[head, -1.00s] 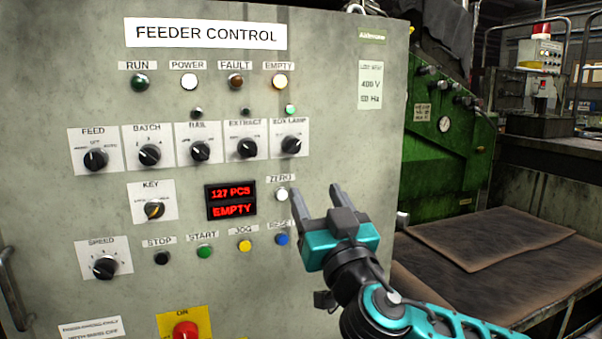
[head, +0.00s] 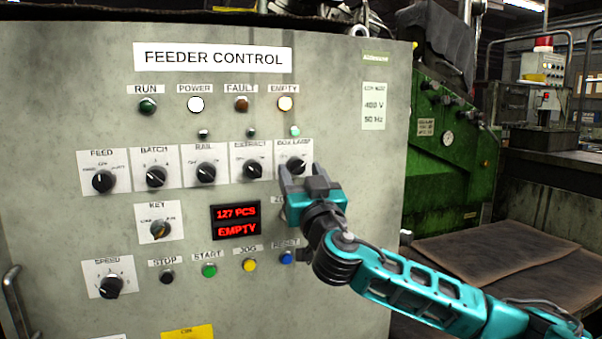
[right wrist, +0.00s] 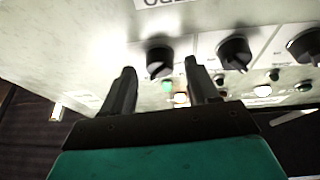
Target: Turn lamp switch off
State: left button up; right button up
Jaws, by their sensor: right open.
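The box lamp switch (head: 297,165) is a black rotary knob on a white plate, at the right end of the knob row on the feeder control panel. In the right wrist view the knob (right wrist: 159,58) shows just beyond the fingertips, between them. The small pale green light (head: 295,131) above the switch is lit. My right gripper (head: 296,174) is open and empty, at the lower edge of the switch plate; I see no clear grip on the knob. My left gripper is not in view.
The extract knob (head: 253,170) sits just left of the lamp switch. The red display (head: 236,222) reads 127 PCS, EMPTY. The reset button (head: 286,257) and jog button (head: 250,265) are below. A green machine (head: 443,165) stands behind at the right.

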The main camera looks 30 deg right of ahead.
jog(key=shift+w, duration=0.2)
jog(key=c, duration=1)
